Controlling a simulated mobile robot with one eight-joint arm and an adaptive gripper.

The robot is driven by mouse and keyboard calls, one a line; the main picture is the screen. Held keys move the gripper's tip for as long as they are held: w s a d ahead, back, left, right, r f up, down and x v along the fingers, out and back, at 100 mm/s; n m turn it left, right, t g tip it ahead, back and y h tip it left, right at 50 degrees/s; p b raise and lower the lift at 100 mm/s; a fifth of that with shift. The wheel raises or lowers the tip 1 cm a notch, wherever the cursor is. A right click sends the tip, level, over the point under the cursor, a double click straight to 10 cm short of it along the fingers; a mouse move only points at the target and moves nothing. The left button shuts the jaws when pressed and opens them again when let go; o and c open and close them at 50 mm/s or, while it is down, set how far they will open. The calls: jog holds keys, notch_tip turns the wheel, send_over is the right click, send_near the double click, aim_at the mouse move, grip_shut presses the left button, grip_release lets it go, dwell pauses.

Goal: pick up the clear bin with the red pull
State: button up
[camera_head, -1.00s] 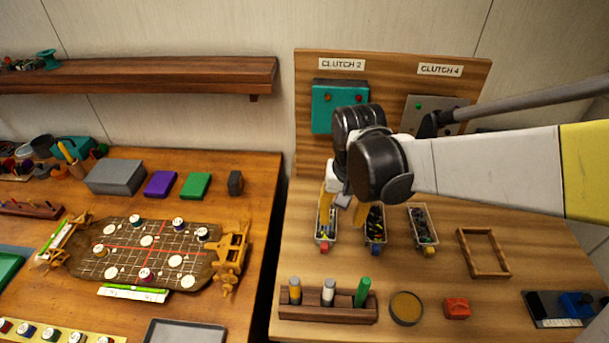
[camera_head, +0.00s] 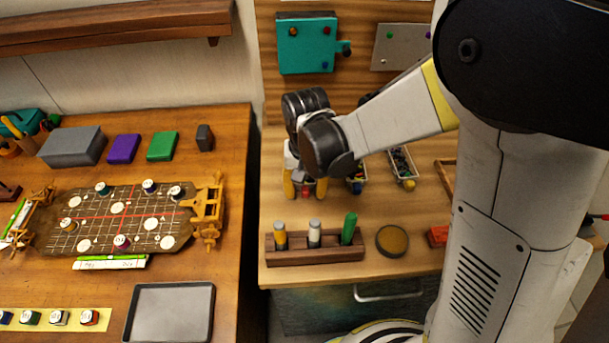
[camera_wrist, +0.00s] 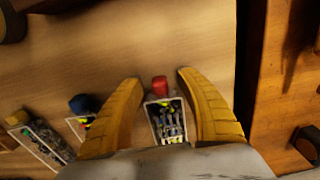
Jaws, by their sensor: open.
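The clear bin with the red pull (camera_wrist: 168,120) shows in the wrist view, filled with small grey and yellow-green parts. Its red pull (camera_wrist: 160,86) points away from my gripper's palm. My gripper (camera_wrist: 155,78) is open, with one yellow finger on each side of the bin and the bin apart from both. In the head view my gripper (camera_head: 305,188) points down at the bin, and the red pull (camera_head: 306,191) shows between the fingers. The rest of the bin is mostly hidden there by my gripper.
A bin with a blue pull (camera_head: 357,187) and one with a yellow pull (camera_head: 409,184) stand to the right. A wooden rack (camera_head: 315,252) with several upright cylinders and a round dish (camera_head: 392,241) lie in front. The backboard rises behind.

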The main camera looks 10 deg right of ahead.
jog(key=shift+f, duration=0.4)
jog(key=shift+r, duration=0.1)
grip_shut()
